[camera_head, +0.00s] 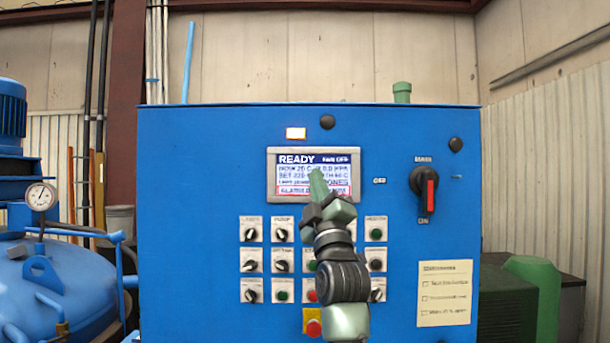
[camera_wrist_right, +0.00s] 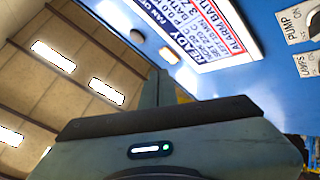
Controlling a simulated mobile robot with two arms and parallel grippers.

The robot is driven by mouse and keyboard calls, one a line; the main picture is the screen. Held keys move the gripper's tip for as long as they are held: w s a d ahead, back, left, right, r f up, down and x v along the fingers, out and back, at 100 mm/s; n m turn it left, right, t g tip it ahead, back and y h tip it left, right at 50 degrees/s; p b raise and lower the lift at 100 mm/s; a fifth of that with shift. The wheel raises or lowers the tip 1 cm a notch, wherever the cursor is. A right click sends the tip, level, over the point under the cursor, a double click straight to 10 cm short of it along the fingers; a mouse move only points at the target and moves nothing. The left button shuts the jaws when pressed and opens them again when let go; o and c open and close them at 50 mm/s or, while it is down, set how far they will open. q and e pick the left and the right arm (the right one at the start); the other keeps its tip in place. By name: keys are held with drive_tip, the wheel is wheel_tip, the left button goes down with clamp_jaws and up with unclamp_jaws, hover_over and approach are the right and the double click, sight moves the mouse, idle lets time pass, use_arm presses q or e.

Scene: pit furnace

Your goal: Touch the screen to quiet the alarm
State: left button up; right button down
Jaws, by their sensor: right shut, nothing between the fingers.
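The screen (camera_head: 290,160) is a lit panel with a grey frame on the blue control cabinet. It reads READY and FAN OFF, with lines of values and a red-outlined alarm line along its bottom. It also shows tilted in the right wrist view (camera_wrist_right: 204,25), where the red text begins with ALARM. My right gripper (camera_head: 317,178) is shut and empty. Its fingertips overlap the middle of the screen and hide part of the text. In the right wrist view the fingers (camera_wrist_right: 158,84) point up toward the cabinet face. I cannot tell whether they touch the screen. My left gripper is not in view.
An amber lamp (camera_head: 296,133) glows above the screen. Several knobs and buttons sit below, with a red push-button (camera_head: 313,327) on yellow at the bottom. A red-handled rotary switch (camera_head: 424,192) is to the right. A blue vessel (camera_head: 60,285) with a gauge stands left.

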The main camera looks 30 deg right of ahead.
sight(312, 165)
drive_tip(key=shift+s+a+r, duration=0.1)
drive_tip(key=shift+s+r, duration=0.1)
drive_tip(key=shift+w, duration=0.1)
drive_tip(key=w+d+p, duration=0.3)
drive_tip(key=w+d, duration=0.1)
drive_tip(key=w, duration=0.3)
drive_tip(key=shift+w+d, duration=0.2)
drive_tip(key=shift+d, duration=0.15)
idle(2.0)
drive_tip(key=shift+w+d+p, duration=0.2)
drive_tip(key=shift+w+p, duration=0.15)
